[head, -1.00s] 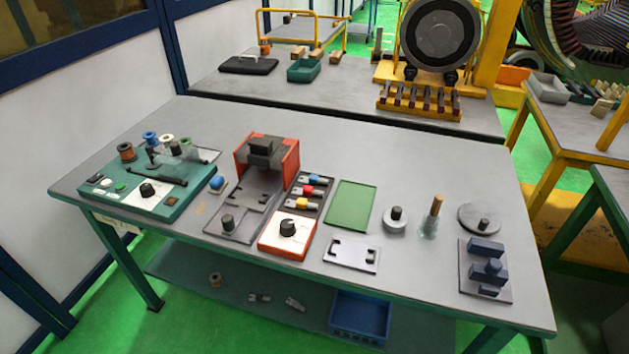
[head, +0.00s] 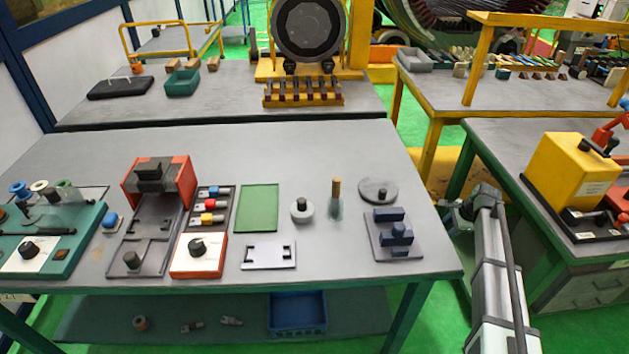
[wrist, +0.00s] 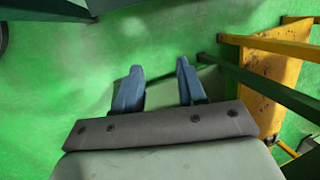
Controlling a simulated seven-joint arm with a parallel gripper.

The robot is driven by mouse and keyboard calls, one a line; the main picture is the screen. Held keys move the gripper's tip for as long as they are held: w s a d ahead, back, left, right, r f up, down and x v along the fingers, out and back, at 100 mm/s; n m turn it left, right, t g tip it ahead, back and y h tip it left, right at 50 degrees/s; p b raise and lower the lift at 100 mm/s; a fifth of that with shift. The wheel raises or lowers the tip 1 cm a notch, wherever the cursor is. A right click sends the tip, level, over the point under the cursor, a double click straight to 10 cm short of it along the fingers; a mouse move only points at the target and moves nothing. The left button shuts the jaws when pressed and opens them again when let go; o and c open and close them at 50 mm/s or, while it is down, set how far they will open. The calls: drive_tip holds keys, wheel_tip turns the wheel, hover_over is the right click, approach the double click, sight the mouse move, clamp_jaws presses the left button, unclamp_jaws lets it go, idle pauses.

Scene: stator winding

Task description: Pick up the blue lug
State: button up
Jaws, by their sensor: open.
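The blue lug (head: 209,191) lies at the back of a dark slotted tray (head: 225,211) on the workbench, in the head view. A red lug (head: 209,205) and a yellow lug (head: 208,218) lie in front of it in the same tray. My gripper (wrist: 159,70) shows in the wrist view with its two blue fingers apart and nothing between them. It is over the green floor, away from the lugs. The blue lug is not in the wrist view.
My arm stands right of the workbench (head: 350,143). An orange-and-white box with a knob (head: 198,254) is in front of the tray, an orange-sided press (head: 157,180) to its left, a green mat (head: 257,208) to its right. In the wrist view, yellow and green table legs (wrist: 268,70) are at right.

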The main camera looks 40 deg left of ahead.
drive_tip(key=w+a+r+m+y, duration=0.1)
drive_tip(key=a+r, duration=0.5)
drive_tip(key=r, duration=0.1)
drive_tip(key=w+a+r+m+y, duration=0.1)
drive_tip(key=a+r, duration=0.5)
drive_tip(key=r, duration=0.1)
drive_tip(key=w+a+r, duration=0.1)
drive_tip(key=a+r, duration=0.5)
drive_tip(key=r, duration=0.2)
drive_tip(key=shift+r+m+t+y, duration=0.1)
drive_tip(key=shift+m+t+y, duration=0.3)
drive_tip(key=s+a+r+n+g+h, duration=0.1)
drive_tip(key=s+a+r, duration=0.1)
drive_tip(key=s+a, duration=0.95)
wheel_tip(320, 180, up, 7)
drive_tip(key=n+h, duration=0.2)
drive_tip(key=h, duration=0.3)
hover_over(214, 188)
drive_tip(key=shift+g, duration=0.4)
wheel_tip(214, 188, down, 8)
drive_tip(key=shift+w+d+f, duration=0.1)
drive_tip(key=shift+w+f, duration=0.05)
drive_tip(key=shift+f, duration=0.1)
drive_tip(key=shift+s+f, duration=0.2)
drive_tip(key=shift+f, duration=2.45)
clamp_jaws()
drive_tip(key=shift+r, duration=0.1)
